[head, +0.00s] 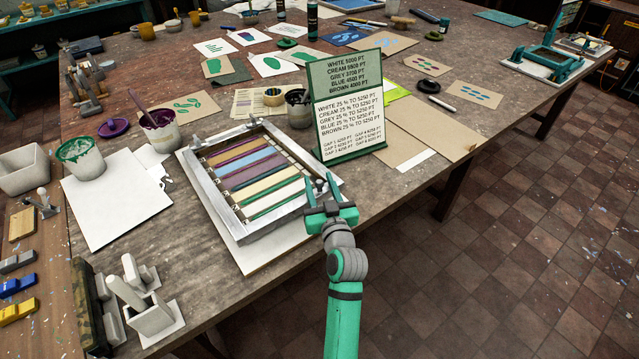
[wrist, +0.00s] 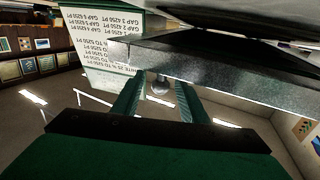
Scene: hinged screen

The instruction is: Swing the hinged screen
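The hinged screen (head: 212,203) is a grey metal frame around coloured strips, lying low and nearly flat on a white board on the table. My gripper (head: 318,178) is just off the screen's right front corner. Its two fingers are apart in both views. In the wrist view, the gripper (wrist: 158,95) has a small round grey knob (wrist: 160,85) showing between and beyond the fingertips, below the metal frame edge (wrist: 225,80). I cannot tell whether the fingers touch the knob. Nothing is visibly clamped.
A green-framed sign (head: 347,105) stands upright behind my gripper. Paint pots (head: 160,130) and a white sheet (head: 115,200) lie left of the screen. Grey clamp-like blocks (head: 147,300) sit at the near table edge. The floor to the right is clear.

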